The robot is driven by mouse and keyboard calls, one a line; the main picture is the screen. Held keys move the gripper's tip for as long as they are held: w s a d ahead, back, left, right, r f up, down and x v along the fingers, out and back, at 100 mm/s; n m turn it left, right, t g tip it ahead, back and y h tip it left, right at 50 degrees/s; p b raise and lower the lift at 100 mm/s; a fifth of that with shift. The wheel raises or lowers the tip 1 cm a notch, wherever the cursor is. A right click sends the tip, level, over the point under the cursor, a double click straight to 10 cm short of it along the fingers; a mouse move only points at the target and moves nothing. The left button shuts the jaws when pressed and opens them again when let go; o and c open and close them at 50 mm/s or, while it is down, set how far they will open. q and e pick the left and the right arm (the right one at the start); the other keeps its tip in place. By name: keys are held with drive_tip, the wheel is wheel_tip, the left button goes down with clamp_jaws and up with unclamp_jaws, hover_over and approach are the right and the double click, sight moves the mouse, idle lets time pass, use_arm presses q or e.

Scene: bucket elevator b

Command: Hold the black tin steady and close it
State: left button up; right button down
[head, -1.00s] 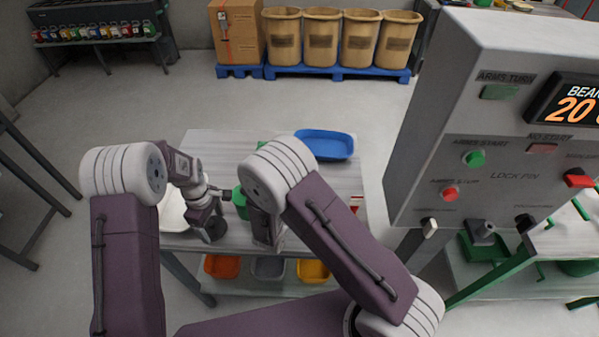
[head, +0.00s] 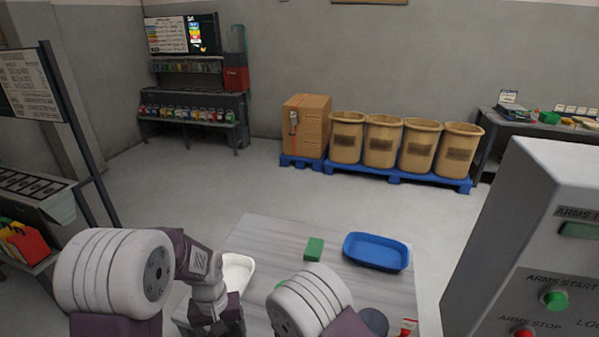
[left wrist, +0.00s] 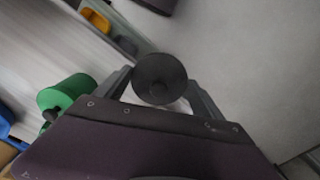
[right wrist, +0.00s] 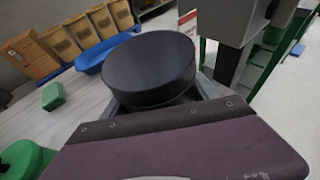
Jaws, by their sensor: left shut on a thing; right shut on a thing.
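In the right wrist view the black tin (right wrist: 152,75) is a wide dark cylinder between the fingers of my right gripper (right wrist: 160,100), which is shut on it. Its top looks flat and dark; I cannot tell whether that is open. In the left wrist view my left gripper (left wrist: 160,90) is shut on a round black lid (left wrist: 158,72) with a small knob at its middle. In the head view my left gripper (head: 222,322) is low at the table's left part; the lid is not clear there. My right gripper is hidden behind my arm link.
A green tin (left wrist: 68,92) stands near my left gripper. A control cabinet (head: 520,235) stands at right.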

use_arm(q)
drive_tip(key=shift+s+m, duration=0.1)
drive_tip(key=shift+m, duration=0.6)
use_arm(e)
drive_tip(key=shift+s+d, duration=0.15)
use_arm(q)
drive_tip(key=shift+f+m, duration=0.1)
drive_tip(key=shift+m, duration=0.4)
use_arm(e)
drive_tip(key=shift+g, duration=0.3)
drive_tip(key=shift+r, duration=0.1)
drive_tip(key=s+a+r+n+t+y, duration=0.1)
drive_tip(key=a+r+n+t+y, duration=0.2)
drive_tip(key=a+r, duration=0.7)
drive_tip(key=shift+s+a+n+t+y, duration=0.3)
drive_tip(key=shift+n+y, duration=0.1)
drive_tip(key=shift+n, duration=0.2)
